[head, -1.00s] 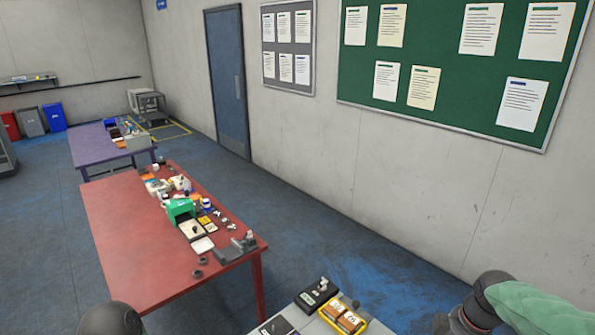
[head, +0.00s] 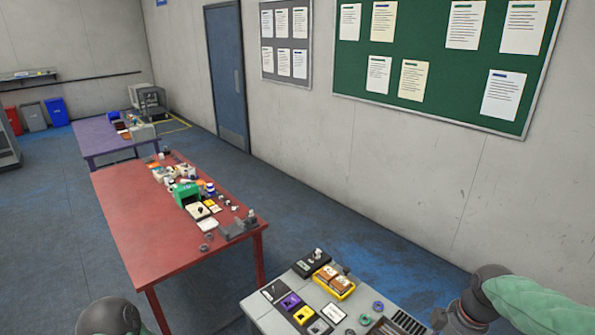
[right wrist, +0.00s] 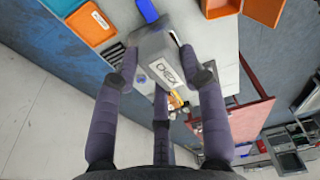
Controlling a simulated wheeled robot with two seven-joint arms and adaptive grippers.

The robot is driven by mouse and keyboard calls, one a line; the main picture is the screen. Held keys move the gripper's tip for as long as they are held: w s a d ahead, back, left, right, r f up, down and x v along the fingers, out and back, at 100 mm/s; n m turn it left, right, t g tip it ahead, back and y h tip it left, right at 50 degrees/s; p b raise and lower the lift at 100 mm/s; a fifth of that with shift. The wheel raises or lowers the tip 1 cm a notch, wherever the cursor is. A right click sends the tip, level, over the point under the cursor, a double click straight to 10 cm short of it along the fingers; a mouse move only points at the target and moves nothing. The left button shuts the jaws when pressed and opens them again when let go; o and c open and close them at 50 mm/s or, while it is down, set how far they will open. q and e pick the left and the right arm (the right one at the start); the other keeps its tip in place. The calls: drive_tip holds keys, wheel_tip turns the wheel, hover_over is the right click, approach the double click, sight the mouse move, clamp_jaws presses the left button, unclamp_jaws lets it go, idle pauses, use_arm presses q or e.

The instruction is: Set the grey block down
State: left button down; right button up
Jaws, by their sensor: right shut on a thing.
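The grey block (right wrist: 160,45) has dark lettering on a white label and shows in the right wrist view. My right gripper (right wrist: 163,72) is shut on it, with dark jointed fingers on both sides and another finger below. The block is seen over a light grey table; I cannot tell whether it touches the surface. In the head view only part of my right arm shows at the lower right, and the block is out of sight. My left gripper is not in view.
A grey table (head: 256,306) at the bottom holds a yellow tray (head: 337,288) of brown boxes, a black box and green rings. A red table (head: 140,230) with a green bin (head: 187,194) stands beyond. Orange bins (right wrist: 92,24) and a blue item (right wrist: 147,10) lie near the block.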

drive_tip(key=shift+s+a+f, duration=0.1)
drive_tip(key=shift+s+a, duration=0.15)
drive_tip(key=shift+s, duration=0.15)
drive_tip(key=shift+a+m, duration=0.25)
drive_tip(key=shift+m, duration=0.05)
drive_tip(key=shift+w+a+f+m, duration=0.15)
drive_tip(key=shift+w+a+f, duration=0.2)
drive_tip(key=shift+w, duration=0.25)
drive_tip(key=shift+w+a+f+m, duration=0.15)
drive_tip(key=shift+w+a+f, duration=0.15)
drive_tip(key=shift+w, duration=0.25)
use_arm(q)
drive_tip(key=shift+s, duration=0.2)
use_arm(e)
drive_tip(key=w+a+f+m, duration=0.4)
drive_tip(key=a, duration=0.3)
drive_tip(key=w+a+f+m+h, duration=0.1)
drive_tip(key=w+a+f+m, duration=0.2)
drive_tip(key=w+a+f, duration=0.2)
drive_tip(key=shift+w+a+m+t, duration=0.2)
drive_tip(key=shift+a+m+t, duration=0.15)
drive_tip(key=shift+a, duration=0.85)
